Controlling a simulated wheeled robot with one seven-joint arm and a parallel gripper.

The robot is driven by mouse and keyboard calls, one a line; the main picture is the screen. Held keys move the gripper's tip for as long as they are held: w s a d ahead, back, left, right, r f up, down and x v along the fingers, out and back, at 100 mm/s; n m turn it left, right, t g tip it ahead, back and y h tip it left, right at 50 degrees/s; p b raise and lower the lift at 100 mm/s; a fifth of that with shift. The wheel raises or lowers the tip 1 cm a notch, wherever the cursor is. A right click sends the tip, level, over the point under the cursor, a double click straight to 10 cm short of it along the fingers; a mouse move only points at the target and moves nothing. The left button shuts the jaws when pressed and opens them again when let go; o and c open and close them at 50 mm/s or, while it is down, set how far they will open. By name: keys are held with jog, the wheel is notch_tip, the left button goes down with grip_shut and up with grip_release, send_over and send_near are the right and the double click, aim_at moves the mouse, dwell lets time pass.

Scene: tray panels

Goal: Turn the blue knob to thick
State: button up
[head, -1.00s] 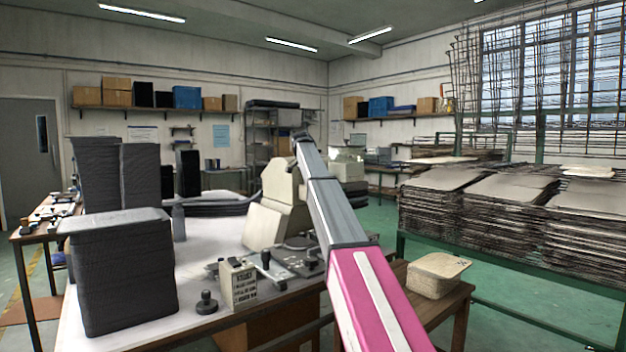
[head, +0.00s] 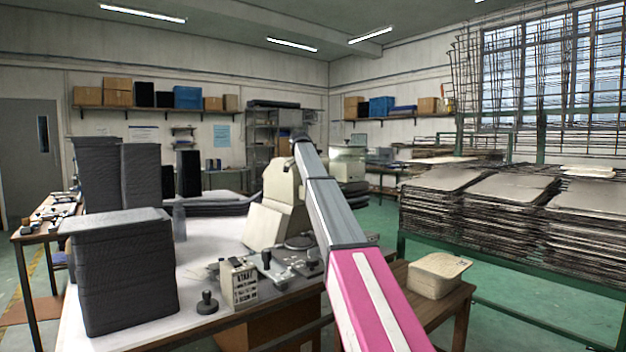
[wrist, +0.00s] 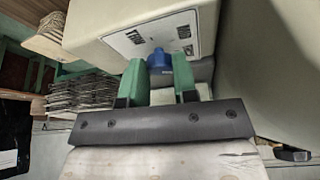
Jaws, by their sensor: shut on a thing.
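The blue knob (wrist: 158,60) stands out from a pale panel (wrist: 128,40) on a cream machine, in the wrist view. Its base is between the green fingers of my gripper (wrist: 160,68), which are shut on it. The fingers hide part of the knob's sides. Dark lettering shows on the panel, too small to read surely, so I cannot tell the knob's setting. In the head view the cream machine (head: 275,215) stands on the white table, left of my arm. The knob and my gripper are hidden there.
A dark ribbed stack (head: 120,280) stands at the table's near left. A small labelled box (head: 239,283) and a black knobbed stamp (head: 207,303) are near its front edge. A beige tub (head: 437,275) sits on a wooden stand at right. Racks of panels (head: 480,215) are beyond.

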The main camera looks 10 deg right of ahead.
jog(key=o, duration=0.9)
jog(key=shift+r, duration=0.15)
jog(key=v, duration=1)
jog(key=shift+a+r, duration=0.2)
jog(key=shift+a, duration=0.05)
jog(key=shift+s, duration=0.15)
